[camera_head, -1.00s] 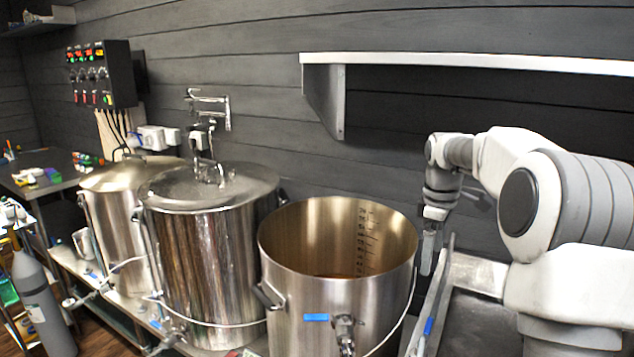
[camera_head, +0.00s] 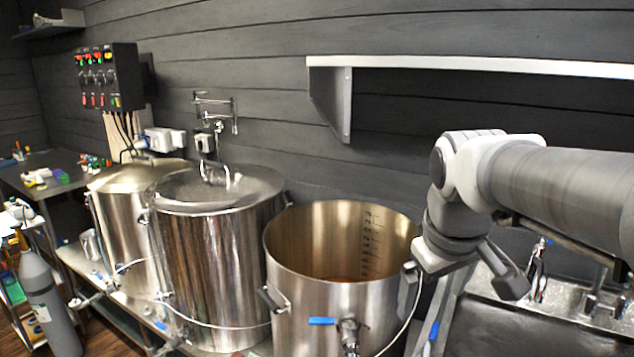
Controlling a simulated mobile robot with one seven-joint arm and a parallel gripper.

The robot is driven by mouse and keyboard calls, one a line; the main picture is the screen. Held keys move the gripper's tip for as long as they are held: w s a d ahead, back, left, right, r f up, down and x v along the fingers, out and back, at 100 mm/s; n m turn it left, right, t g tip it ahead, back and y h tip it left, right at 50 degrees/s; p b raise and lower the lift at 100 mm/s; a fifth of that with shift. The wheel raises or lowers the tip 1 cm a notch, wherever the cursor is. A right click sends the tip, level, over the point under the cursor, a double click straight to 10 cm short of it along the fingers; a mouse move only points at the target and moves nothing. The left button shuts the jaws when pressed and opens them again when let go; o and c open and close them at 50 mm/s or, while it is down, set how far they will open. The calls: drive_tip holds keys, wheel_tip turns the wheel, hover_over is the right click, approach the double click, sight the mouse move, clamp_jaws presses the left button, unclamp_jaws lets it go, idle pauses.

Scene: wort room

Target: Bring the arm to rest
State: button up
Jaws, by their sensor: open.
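My gripper (camera_head: 458,287) is at the right of the view, its jaws open and pointing down. One finger is close in front of the right rim of the open steel kettle (camera_head: 330,300); I cannot tell whether they touch. The other finger is further right, above the sink area. Nothing shows between the jaws. My arm reaches in from the right edge, its thick grey link nearly level.
Two lidded steel kettles (camera_head: 215,260) (camera_head: 118,215) stand left of the open one. A sink (camera_head: 575,310) with a tap (camera_head: 537,270) lies below my arm. A wall shelf (camera_head: 430,66) is above it. A control box (camera_head: 105,77) hangs at the left.

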drive_tip(key=s+a+f+m+t+y, duration=0.1)
drive_tip(key=s+a+f+m, duration=0.1)
drive_tip(key=s, duration=0.9)
drive_tip(key=shift+a+f+m+t, duration=0.15)
drive_tip(key=shift+f+m+t, duration=0.25)
drive_tip(key=shift+f+m, duration=0.7)
